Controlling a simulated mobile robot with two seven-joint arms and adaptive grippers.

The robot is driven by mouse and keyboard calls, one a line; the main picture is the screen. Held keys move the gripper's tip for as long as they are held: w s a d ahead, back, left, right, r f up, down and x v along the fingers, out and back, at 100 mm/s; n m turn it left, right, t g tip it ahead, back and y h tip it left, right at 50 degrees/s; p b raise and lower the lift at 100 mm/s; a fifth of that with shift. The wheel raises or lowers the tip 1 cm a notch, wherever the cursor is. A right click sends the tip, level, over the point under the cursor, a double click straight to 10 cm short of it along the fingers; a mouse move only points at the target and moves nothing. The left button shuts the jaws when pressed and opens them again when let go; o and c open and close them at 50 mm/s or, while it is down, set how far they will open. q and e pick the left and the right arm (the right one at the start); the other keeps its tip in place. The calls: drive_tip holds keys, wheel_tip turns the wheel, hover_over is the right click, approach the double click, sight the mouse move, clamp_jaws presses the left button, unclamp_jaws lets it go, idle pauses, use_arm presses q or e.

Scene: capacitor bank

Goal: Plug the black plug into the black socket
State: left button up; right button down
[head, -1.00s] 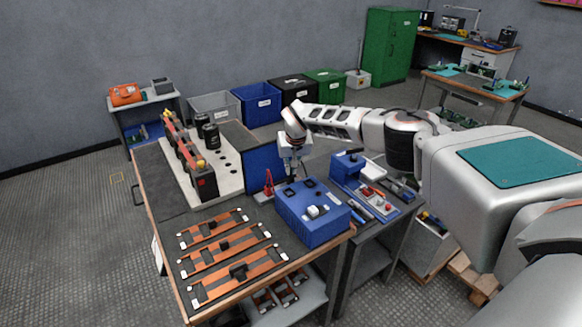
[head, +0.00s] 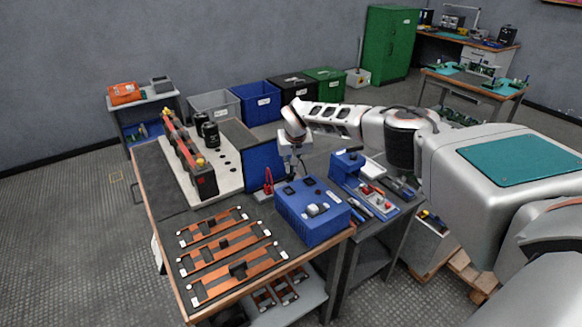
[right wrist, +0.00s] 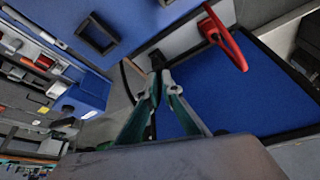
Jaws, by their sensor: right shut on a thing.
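My right gripper (head: 291,170) is at the back edge of the blue box (head: 317,222), on the main table. In the right wrist view its fingers (right wrist: 161,82) are shut on a small dark piece, the black plug (right wrist: 158,61), with a black cable beside it. Two black square frames that look like sockets, one of them the black socket (head: 289,190), are on the box's top. One frame also shows in the right wrist view (right wrist: 97,34), apart from the plug. Which frame is the black socket, I cannot tell for sure. My left gripper is not in view.
A red curved piece (right wrist: 228,42) stands close to the fingers, also seen in the head view (head: 268,181). A blue upright panel (head: 263,166) stands behind. Copper bars (head: 228,252) lie at the front left. A side table with tools (head: 372,198) is at the right.

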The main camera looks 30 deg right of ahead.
drive_tip(key=shift+f, duration=0.45)
drive_tip(key=c, duration=2.2)
unclamp_jaws()
drive_tip(key=shift+o, duration=0.2)
drive_tip(key=shift+r, duration=0.15)
